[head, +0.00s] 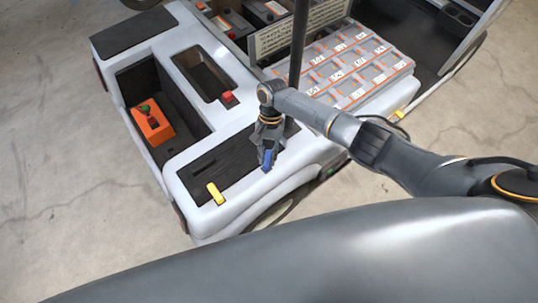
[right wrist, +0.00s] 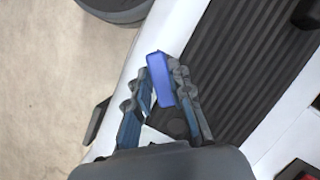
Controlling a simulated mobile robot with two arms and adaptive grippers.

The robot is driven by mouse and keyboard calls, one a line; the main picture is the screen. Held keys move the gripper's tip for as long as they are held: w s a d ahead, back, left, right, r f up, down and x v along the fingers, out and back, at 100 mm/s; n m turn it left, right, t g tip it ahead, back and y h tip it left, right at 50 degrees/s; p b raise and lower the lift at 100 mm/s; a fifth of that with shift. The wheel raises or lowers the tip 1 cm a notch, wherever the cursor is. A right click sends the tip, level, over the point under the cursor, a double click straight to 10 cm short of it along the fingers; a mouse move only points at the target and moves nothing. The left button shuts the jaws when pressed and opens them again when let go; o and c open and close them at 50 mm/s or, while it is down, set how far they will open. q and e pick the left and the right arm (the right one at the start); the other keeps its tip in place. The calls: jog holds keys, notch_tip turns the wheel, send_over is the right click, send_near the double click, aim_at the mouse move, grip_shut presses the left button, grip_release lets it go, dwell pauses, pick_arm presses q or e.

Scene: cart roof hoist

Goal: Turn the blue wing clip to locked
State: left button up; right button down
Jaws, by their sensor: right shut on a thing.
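The blue wing clip (head: 267,161) sits at the edge of the cart's white body, beside a black ribbed pad. My right gripper (head: 266,150) reaches down onto it from above and is shut on it. In the right wrist view the clip (right wrist: 160,82) shows as a blue block between the two fingers (right wrist: 165,72). Its lower part and pivot are partly hidden by the fingers. Its locked or unlocked state cannot be read from these views. My left gripper is not in view.
A yellow clip (head: 215,193) sits on the pad's left end. An orange box (head: 151,122) with a green-topped knob lies in the open bay. A red button (head: 228,97), a dark upright post (head: 298,45) and a numbered orange-and-grey tray (head: 385,82) stand near my right arm.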

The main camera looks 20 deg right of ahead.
jog(key=n+h, duration=0.1)
jog(key=n, duration=0.1)
jog(key=a+n, duration=0.1)
jog(key=n, duration=0.1)
jog(key=shift+w+n+h, duration=0.1)
jog(key=shift+n+h, duration=0.3)
jog(key=shift+a+n+h, duration=0.15)
jog(key=shift+n+h, duration=0.25)
jog(key=shift+n, duration=0.7)
jog(key=shift+a+n+h, duration=0.1)
jog(key=shift+n+h, duration=0.3)
jog(key=shift+n, duration=0.7)
jog(key=c, duration=1.2)
grip_release()
jog(key=v, duration=1.2)
